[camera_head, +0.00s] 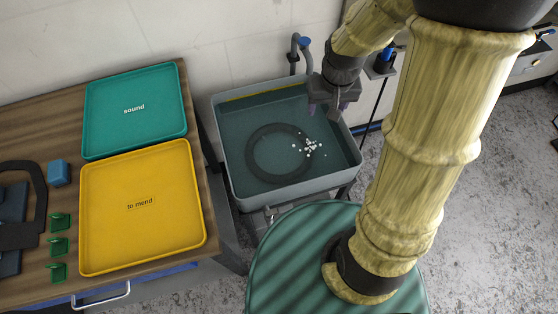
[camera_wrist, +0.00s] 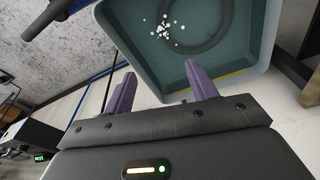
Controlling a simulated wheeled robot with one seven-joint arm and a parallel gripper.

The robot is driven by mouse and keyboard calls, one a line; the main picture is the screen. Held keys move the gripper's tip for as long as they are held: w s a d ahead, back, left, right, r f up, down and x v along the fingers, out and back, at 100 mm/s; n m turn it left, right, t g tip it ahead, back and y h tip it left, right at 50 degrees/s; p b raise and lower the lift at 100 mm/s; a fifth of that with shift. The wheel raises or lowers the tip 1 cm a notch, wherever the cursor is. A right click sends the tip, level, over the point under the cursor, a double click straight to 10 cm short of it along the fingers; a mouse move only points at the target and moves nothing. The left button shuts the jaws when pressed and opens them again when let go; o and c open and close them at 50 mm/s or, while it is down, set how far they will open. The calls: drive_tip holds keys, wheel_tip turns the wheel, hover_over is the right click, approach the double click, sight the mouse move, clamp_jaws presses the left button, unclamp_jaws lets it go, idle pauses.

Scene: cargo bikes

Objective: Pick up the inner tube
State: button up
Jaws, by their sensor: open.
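The inner tube (camera_head: 251,158) is a dark ring lying in the grey water tub (camera_head: 222,160). A cluster of white bubbles or dots (camera_head: 309,147) shows at its right side. In the wrist view part of the tube (camera_wrist: 229,22) shows at the top, with the white dots beside it. My gripper (camera_head: 328,110) is above the tub's back right part, apart from the tube. In the wrist view its two purple fingers (camera_wrist: 158,82) are spread wide with nothing between them.
A wooden bench (camera_head: 40,118) at the left holds a green tray (camera_head: 96,111) marked "sound" and a yellow tray (camera_head: 95,230) marked "to mend". A blue block (camera_head: 59,172) and green clips (camera_head: 58,246) lie beside them. A tap (camera_head: 294,52) stands behind the tub.

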drive_tip(key=w+a+f+b, duration=0.1)
drive_tip(key=w+f+b, duration=0.2)
drive_tip(key=f+b, duration=0.4)
wheel_tip(320, 180, down, 4)
drive_tip(key=shift+a+f, duration=0.1)
drive_tip(key=shift+a, duration=0.15)
drive_tip(key=b, duration=0.2)
hover_over(308, 147)
drive_tip(key=s, duration=0.1)
drive_tip(key=f, duration=1.1)
drive_tip(key=shift+s+f, duration=0.2)
drive_tip(key=shift+f, duration=0.3)
drive_tip(key=shift+f, duration=0.1)
drive_tip(key=f, duration=0.2)
drive_tip(key=w+f+b, duration=0.1)
drive_tip(key=f, duration=0.2)
drive_tip(key=shift+w, duration=0.15)
